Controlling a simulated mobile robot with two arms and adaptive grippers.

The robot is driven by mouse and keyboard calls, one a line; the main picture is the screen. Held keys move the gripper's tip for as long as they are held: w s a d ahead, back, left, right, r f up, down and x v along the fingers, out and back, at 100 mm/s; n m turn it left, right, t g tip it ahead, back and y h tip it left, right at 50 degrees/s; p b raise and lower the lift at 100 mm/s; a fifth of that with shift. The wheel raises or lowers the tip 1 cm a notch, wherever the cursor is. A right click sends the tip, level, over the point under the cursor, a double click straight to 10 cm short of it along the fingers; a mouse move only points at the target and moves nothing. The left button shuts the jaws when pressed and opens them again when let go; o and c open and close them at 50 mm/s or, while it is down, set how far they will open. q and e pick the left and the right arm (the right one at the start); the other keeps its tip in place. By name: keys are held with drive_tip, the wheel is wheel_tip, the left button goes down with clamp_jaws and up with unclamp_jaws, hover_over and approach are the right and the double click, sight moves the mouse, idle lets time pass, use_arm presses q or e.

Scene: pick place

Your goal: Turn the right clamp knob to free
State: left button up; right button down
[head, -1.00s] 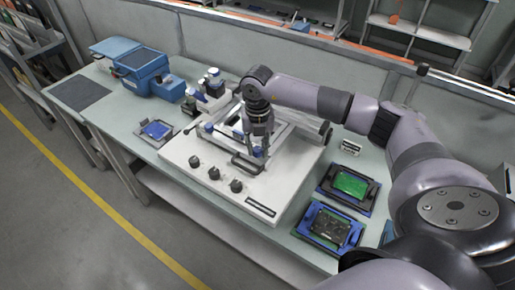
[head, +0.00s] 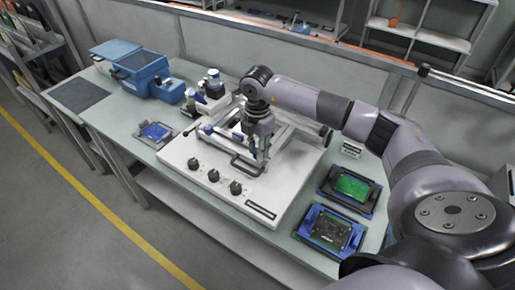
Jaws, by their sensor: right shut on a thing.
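A white machine (head: 205,165) with a metal clamp frame on top stands on the workbench. My right gripper (head: 261,156) points down at the right front end of the frame, just behind a dark handle (head: 247,167). It is shut on the right clamp knob there, which the fingers mostly hide, so its turn angle cannot be told. The left clamp knob (head: 208,129), small and blue, shows at the left end of the frame. My left gripper is not in view.
Several black dials (head: 214,175) line the machine's front. Two blue trays with a green board (head: 350,186) and a dark board (head: 330,228) lie at the right. A blue case (head: 140,70) and a small blue-board holder (head: 156,131) are at the left.

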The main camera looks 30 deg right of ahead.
drive_tip(key=shift+m, duration=0.7)
drive_tip(key=c, duration=1.3)
unclamp_jaws()
drive_tip(key=shift+c, duration=0.2)
drive_tip(key=shift+r, duration=0.1)
wheel_tip(320, 180, up, 12)
